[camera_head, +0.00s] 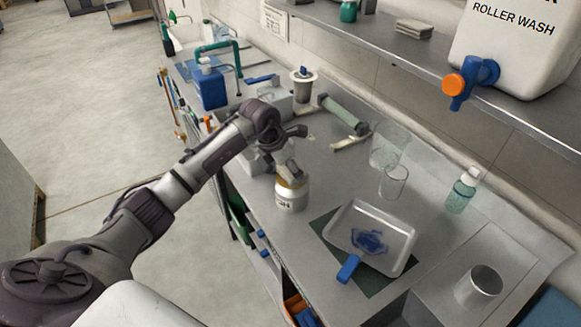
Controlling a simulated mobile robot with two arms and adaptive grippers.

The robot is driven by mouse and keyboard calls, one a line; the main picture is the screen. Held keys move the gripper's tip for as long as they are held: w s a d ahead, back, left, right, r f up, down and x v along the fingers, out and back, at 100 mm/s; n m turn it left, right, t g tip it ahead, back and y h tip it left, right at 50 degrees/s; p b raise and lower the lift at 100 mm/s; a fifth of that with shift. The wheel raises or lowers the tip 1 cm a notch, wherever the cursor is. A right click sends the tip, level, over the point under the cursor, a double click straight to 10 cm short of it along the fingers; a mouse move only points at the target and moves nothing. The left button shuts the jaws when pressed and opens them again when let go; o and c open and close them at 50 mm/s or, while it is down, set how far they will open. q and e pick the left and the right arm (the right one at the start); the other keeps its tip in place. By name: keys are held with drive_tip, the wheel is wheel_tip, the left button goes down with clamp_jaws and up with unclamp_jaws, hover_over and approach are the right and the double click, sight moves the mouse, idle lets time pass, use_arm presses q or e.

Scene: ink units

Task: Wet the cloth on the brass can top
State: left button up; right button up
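A white-bodied can with a brass-coloured top (291,191) stands upright on the grey counter, left of the tray. A small greyish-tan piece that looks like the cloth (290,171) is at the top of the can. My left gripper (283,158) reaches in from the left and is right above the can top, pointing down. Its fingers are small and overlap the cloth, so I cannot tell whether they are open or closed on it. My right gripper is out of view.
A white tray (343,222) with blue ink and a blue-handled tool (349,268) lies on a green mat. Clear beakers (393,183), a green spray bottle (461,191) and a metal cup (478,288) stand to the right. A roller (343,115) and blue jug (211,87) are behind.

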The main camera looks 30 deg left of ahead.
use_arm(q)
drive_tip(key=shift+f+b, duration=0.35)
drive_tip(key=shift+f, duration=0.15)
idle(0.3)
idle(0.5)
drive_tip(key=shift+r+p, duration=2.1)
drive_tip(key=shift+r, duration=1.45)
